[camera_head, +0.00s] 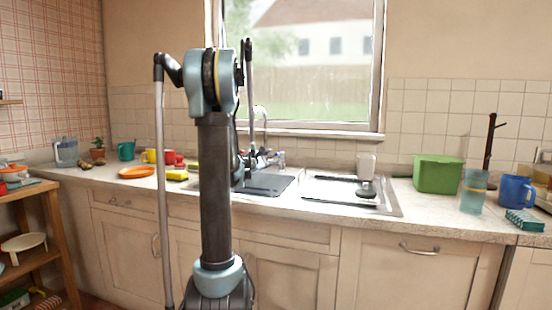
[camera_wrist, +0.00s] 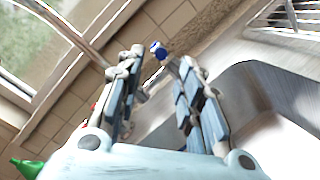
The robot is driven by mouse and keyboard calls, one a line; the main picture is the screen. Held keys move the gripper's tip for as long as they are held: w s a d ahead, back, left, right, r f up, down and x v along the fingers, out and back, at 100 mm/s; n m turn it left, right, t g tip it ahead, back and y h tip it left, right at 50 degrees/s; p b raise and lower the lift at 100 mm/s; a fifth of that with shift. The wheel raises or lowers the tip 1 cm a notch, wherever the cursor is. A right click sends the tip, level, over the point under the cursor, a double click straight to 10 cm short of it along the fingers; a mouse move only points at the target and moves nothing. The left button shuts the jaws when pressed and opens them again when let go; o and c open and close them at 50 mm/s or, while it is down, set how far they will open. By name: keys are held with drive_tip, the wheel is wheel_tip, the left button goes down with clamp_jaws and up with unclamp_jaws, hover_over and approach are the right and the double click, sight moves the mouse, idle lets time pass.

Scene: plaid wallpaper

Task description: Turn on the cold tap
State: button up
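The cold tap, with a round blue cap (camera_wrist: 158,50), shows in the wrist view just beyond and between the fingertips. My gripper (camera_wrist: 160,68) is open, with one finger on each side of the tap's line. I cannot tell whether either finger touches the tap. In the head view my gripper (camera_head: 256,160) is low over the back of the sink (camera_head: 268,184), partly hidden by my arm. The curved spout (camera_head: 262,112) rises behind it. A small tap handle (camera_head: 281,157) shows just right of the gripper.
The sink basin (camera_wrist: 262,95) and a dish rack (camera_wrist: 290,18) lie on the right in the wrist view. A green-tipped object (camera_wrist: 27,167) is at lower left. The window (camera_head: 315,70) stands behind the sink. A green box (camera_head: 438,174) and blue mug (camera_head: 515,191) are farther right.

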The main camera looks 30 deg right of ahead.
sight(277, 155)
drive_tip(key=x, duration=0.8)
drive_tip(key=shift+w+d, duration=0.1)
drive_tip(key=shift+d, duration=0.2)
clamp_jaws()
